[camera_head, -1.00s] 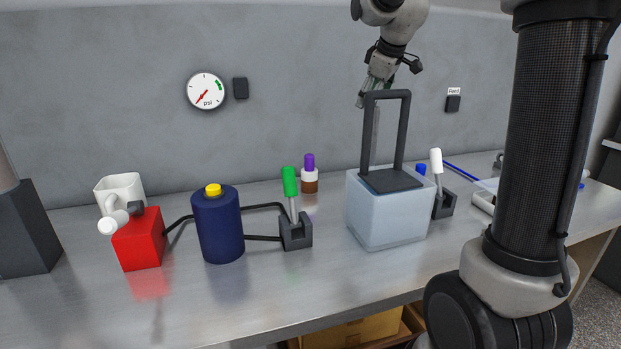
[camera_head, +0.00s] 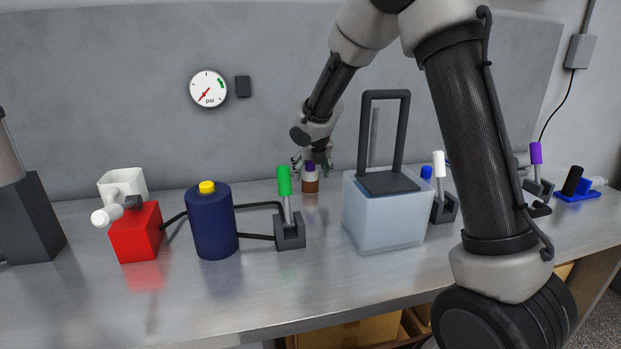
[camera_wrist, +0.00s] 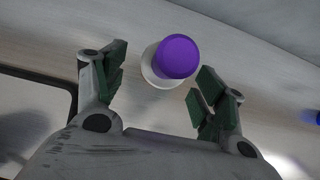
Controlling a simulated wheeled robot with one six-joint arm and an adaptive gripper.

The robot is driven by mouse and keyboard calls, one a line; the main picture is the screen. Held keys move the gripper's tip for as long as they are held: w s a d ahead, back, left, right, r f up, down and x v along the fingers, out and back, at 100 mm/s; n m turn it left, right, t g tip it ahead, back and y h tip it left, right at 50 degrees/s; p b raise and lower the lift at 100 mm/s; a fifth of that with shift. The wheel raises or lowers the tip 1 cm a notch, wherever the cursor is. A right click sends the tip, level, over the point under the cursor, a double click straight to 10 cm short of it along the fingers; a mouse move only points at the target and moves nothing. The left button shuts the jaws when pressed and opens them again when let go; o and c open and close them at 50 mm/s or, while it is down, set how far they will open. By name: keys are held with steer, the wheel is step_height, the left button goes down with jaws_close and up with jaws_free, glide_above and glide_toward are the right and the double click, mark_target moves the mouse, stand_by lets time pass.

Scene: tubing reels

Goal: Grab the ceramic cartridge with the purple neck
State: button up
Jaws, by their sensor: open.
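The cartridge with the purple neck (camera_head: 310,184) stands upright on the bench near the back wall, with a brown lower body and a white band. In the wrist view its purple top (camera_wrist: 177,57) and white shoulder show from above, between and slightly beyond the fingertips. My gripper (camera_head: 312,160) is right at the cartridge's top, pointing down, and partly hides the neck. In the wrist view my gripper (camera_wrist: 158,88) is open, with green-padded fingers on either side and nothing held. Whether a finger touches the cartridge cannot be told.
A green-handled valve (camera_head: 289,220) and a dark blue cylinder (camera_head: 213,225) stand in front and left. A pale translucent box with a tall dark frame (camera_head: 385,220) stands close on the right. Another purple-handled valve (camera_head: 536,165) is far right.

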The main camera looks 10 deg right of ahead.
mark_target(311, 171)
steer(key=x, duration=0.4)
steer(key=shift+w+d+f, duration=0.1)
steer(key=shift+d+f, duration=0.05)
steer(key=c, duration=1.2)
